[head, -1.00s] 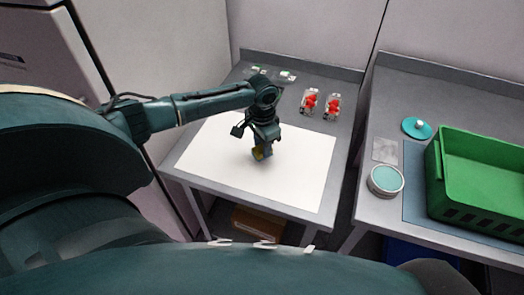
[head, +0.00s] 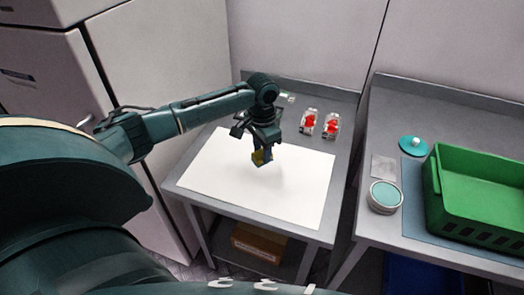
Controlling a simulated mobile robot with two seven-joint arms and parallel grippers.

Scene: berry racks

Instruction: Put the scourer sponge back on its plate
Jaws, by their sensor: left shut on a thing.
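The scourer sponge (head: 259,159) is a small yellow and dark block. My left gripper (head: 262,151) is shut on it and points down over the white mat (head: 220,183) on the left table. The sponge appears slightly above the mat, though the exact gap is hard to tell. A small flat grey square (head: 383,168), which looks like the sponge's plate, lies bare on the right table, to the right of the gripper. My right gripper is not in view.
Two clear punnets of red berries (head: 309,121) (head: 331,126) stand behind the mat. On the right table are a round tub with a teal top (head: 385,196), a teal lid (head: 413,146), and a green crate (head: 433,180) on a blue-grey mat. A gap separates the tables.

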